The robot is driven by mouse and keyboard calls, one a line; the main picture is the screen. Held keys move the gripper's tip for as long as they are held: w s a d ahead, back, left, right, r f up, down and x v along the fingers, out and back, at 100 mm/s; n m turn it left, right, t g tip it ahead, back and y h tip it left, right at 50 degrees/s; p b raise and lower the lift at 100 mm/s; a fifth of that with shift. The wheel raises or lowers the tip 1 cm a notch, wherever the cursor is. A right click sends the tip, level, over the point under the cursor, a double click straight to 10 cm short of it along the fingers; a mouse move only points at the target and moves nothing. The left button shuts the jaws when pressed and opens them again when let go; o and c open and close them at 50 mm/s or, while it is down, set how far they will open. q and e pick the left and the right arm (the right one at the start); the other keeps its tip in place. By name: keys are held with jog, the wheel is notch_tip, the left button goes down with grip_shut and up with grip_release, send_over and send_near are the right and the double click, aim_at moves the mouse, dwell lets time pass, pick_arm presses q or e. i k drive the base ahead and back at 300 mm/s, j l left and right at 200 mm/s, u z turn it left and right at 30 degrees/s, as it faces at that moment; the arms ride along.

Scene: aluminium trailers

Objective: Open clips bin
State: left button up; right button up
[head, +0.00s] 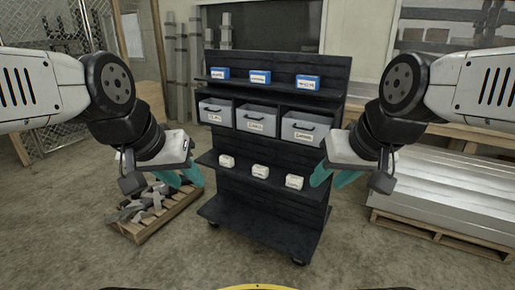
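Three grey bins with dark handles and white labels sit side by side in the middle row of a black wheeled shelf rack (263,213): a left bin (216,106), a middle bin (257,115) and a right bin (302,122). All three look pushed in. The labels are too small to read surely, so I cannot tell which is the clips bin. My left gripper (182,177) is left of the rack, with its teal fingers apart and empty. My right gripper (333,176) is in front of the rack's right side, fingers apart and empty. Neither touches a bin.
Blue boxes (260,77) stand on the shelf above and small white boxes (260,171) on the shelf below. A pallet with scraps (148,209) lies on the floor at left, and stacked metal sheets (450,199) at right. The floor before the rack is clear.

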aim_at(219, 113)
jog(key=i+j, duration=0.25)
jog(key=i, duration=0.35)
jog(key=i+j+u, duration=0.1)
jog(key=i+j, duration=0.15)
jog(key=i, duration=0.35)
jog(key=i+j, duration=0.2)
jog(key=i, duration=0.45)
jog(key=i+j+u, duration=0.1)
jog(key=i, duration=0.5)
jog(key=j, duration=0.1)
